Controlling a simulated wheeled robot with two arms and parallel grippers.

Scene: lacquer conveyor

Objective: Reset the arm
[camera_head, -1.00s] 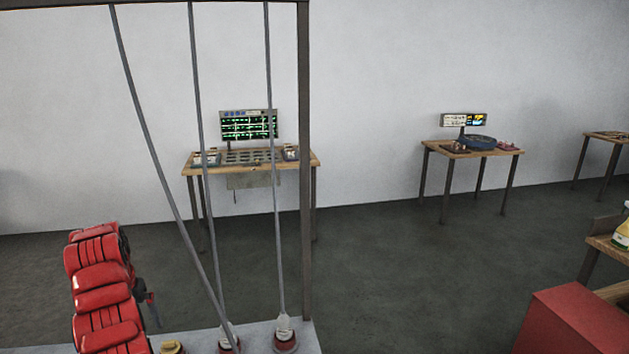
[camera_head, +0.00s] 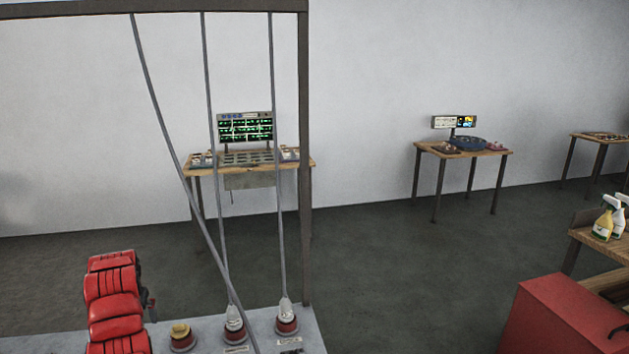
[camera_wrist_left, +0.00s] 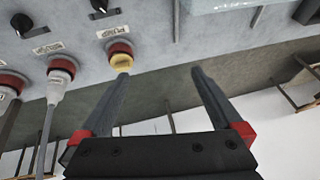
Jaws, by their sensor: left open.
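My left arm shows as red links at the lower left of the head view. In the left wrist view my left gripper (camera_wrist_left: 161,75) is open, with two dark fingers spread and nothing between them. A yellow knob on a red base (camera_wrist_left: 121,57) sits on the grey panel, close to the tip of the left-hand finger; I cannot tell whether they touch. The same yellow knob (camera_head: 180,332) shows in the head view to the right of my arm. My right gripper is in neither view.
Grey cables run from the overhead frame (camera_head: 303,150) down to plugs (camera_head: 286,318) on the panel (camera_head: 305,322). Behind stand a table with a green-lit screen (camera_head: 245,128) and another table (camera_head: 462,148). A red box (camera_head: 560,315) and spray bottles (camera_head: 604,217) are at right.

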